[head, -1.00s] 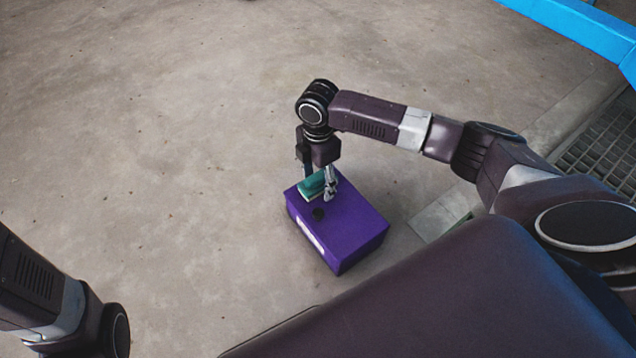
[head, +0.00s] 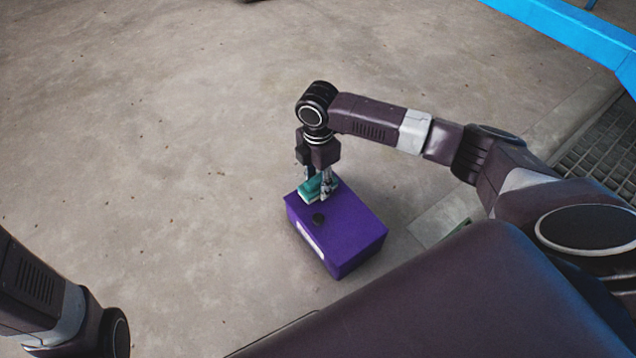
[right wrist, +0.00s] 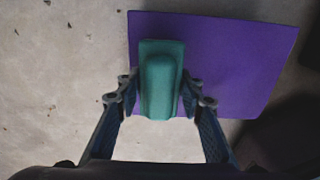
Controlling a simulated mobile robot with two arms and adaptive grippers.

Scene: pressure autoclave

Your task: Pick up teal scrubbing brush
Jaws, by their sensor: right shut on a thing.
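The teal scrubbing brush (head: 313,191) is at the far left corner of the top of a purple box (head: 345,225). In the right wrist view the brush (right wrist: 159,78) lies between the two fingers, over the box's edge. My right gripper (head: 318,190) points down and is shut on the brush, a finger against each side. In the right wrist view the gripper (right wrist: 160,92) has a finger at the left and right of the brush. Whether the brush touches the box top is hard to tell. My left gripper is out of view; only part of that arm shows at lower left.
Bare concrete floor (head: 170,150) surrounds the box on the left and behind. A metal grating (head: 600,150) and a blue frame (head: 575,30) are at the right.

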